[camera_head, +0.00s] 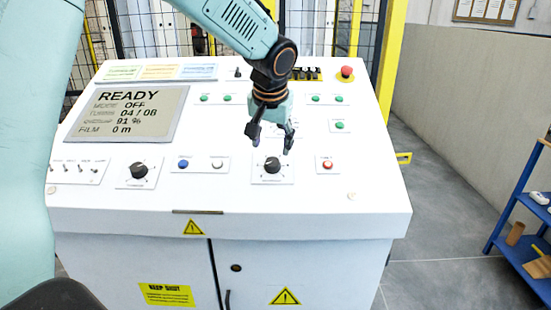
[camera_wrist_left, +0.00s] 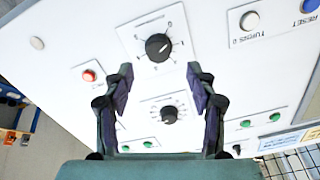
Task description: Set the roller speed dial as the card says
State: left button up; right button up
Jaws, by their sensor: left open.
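My left gripper (camera_head: 270,140) is open and empty above the console, its fingers pointing down. In the left wrist view its fingertips (camera_wrist_left: 159,76) are apart, with a small black dial (camera_wrist_left: 169,114) showing between the fingers. A larger black dial (camera_wrist_left: 158,47) lies just beyond the fingertips; in the head view it is the front dial (camera_head: 272,166). Another black dial (camera_head: 138,170) sits at the left of the panel. The dial labels are too small to read. Three coloured cards, green (camera_head: 122,72), orange (camera_head: 159,71) and blue (camera_head: 198,71), lie along the back edge, also unreadable.
A screen (camera_head: 128,113) reads READY, MODE OFF, FILM 0 m. A red mushroom button (camera_head: 346,72) is at the back right. A red button (camera_head: 327,164), a blue button (camera_head: 183,164) and toggle switches (camera_head: 75,170) line the front. A blue shelf (camera_head: 520,225) stands right.

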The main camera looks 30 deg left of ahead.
aim_at(273, 160)
pick_arm(q)
jog(key=x, duration=0.5)
jog(key=shift+w+f, duration=0.25)
jog(key=shift+w, duration=0.1)
jog(key=shift+a+f, duration=0.15)
jog(key=shift+f, duration=0.15)
jog(key=shift+d, duration=0.2)
jog(key=shift+w+a, duration=0.1)
jog(key=c, duration=1.1)
jog(key=shift+c, duration=0.2)
